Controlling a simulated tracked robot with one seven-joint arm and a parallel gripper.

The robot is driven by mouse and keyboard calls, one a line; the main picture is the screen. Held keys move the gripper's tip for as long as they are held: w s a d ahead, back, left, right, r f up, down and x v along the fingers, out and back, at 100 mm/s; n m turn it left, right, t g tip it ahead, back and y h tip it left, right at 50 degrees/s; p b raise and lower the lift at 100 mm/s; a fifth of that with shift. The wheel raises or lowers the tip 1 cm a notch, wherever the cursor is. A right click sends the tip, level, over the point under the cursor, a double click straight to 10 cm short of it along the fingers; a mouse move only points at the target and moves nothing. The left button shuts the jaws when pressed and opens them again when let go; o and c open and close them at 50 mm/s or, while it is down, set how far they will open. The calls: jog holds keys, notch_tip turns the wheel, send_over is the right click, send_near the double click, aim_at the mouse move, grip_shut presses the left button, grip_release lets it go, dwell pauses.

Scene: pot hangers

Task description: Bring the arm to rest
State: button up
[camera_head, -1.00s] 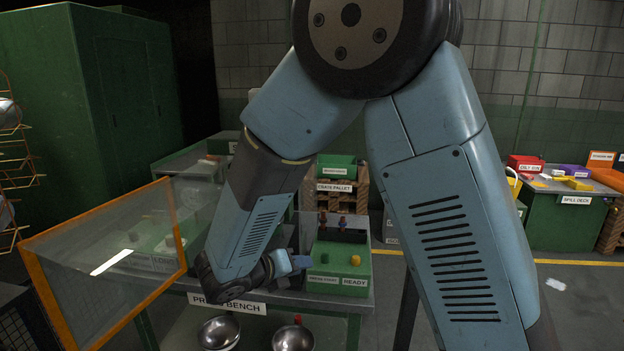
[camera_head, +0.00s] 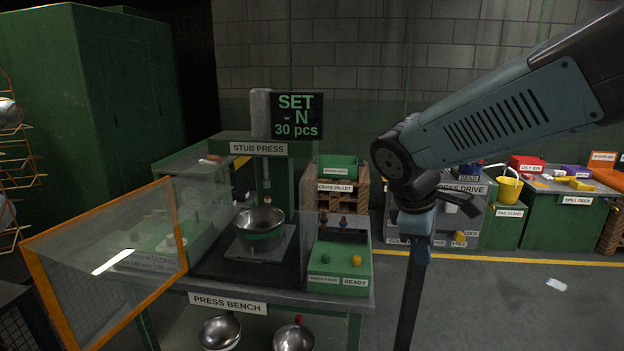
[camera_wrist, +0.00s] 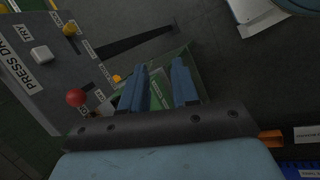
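My arm reaches in from the right edge in the head view and bends down at its dark joint. My gripper (camera_head: 416,228) hangs below that joint, right of the press bench (camera_head: 312,298) and in front of the press drive cabinet (camera_head: 470,215). In the wrist view the two blue fingers of my gripper (camera_wrist: 160,78) stand apart with nothing between them. The press drive panel (camera_wrist: 55,65) shows there at the upper left, with a red knob, a yellow knob and a white button. In the head view the fingertips are small and hard to make out.
A steel bowl (camera_head: 260,220) sits under the stub press (camera_head: 258,149). An orange-framed clear guard (camera_head: 110,260) stands open at the left. A dark post (camera_head: 408,300) shows just below my gripper.

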jog(key=s+d+r+m+t+y, duration=0.3)
jog(key=s+r+m, duration=0.2)
jog(key=m, duration=0.7)
jog(key=shift+s+r+y, duration=0.25)
jog(key=shift+s+y, duration=0.15)
jog(key=shift+s, duration=1)
